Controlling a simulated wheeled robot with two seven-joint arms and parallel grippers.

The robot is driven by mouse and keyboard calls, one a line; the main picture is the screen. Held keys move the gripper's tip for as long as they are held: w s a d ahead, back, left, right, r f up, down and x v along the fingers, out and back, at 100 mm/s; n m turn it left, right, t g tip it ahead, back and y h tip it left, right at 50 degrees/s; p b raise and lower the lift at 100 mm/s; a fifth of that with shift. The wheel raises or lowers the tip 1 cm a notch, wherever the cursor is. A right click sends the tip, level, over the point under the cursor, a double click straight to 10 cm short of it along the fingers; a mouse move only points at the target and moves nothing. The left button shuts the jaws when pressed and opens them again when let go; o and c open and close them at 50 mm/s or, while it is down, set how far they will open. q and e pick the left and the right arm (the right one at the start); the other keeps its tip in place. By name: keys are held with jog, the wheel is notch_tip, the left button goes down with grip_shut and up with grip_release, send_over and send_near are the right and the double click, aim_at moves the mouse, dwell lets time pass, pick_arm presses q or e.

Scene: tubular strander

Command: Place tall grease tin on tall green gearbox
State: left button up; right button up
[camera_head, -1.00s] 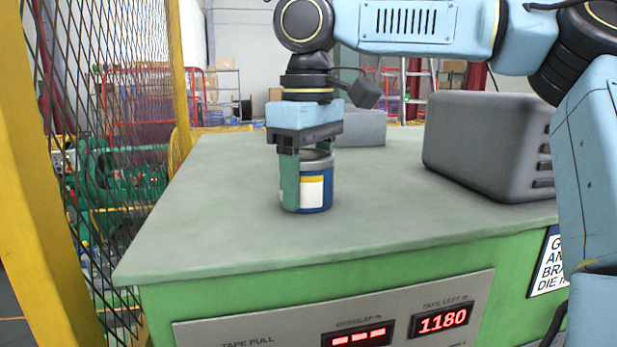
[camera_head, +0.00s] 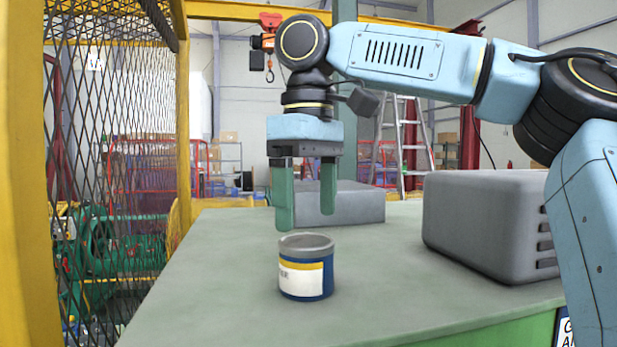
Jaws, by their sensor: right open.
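The grease tin (camera_head: 307,276), blue with a white and yellow label and a grey lid, stands upright on the flat grey-green top (camera_head: 225,290) of a green cabinet (camera_head: 500,335). I cannot tell whether this cabinet is the tall green gearbox. My right gripper (camera_head: 306,218) points down just above and behind the tin. Its two green fingers are apart with nothing between them, clear of the lid. My left gripper is not in view.
A large grey ribbed housing (camera_head: 480,225) stands on the top at right, and a lower grey box (camera_head: 345,203) stands behind the gripper. A yellow-framed mesh guard (camera_head: 185,130) borders the left, with green machinery (camera_head: 125,245) behind it. The top left of the tin is clear.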

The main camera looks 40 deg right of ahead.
aim_at(309, 239)
jog(key=shift+r, duration=1.8)
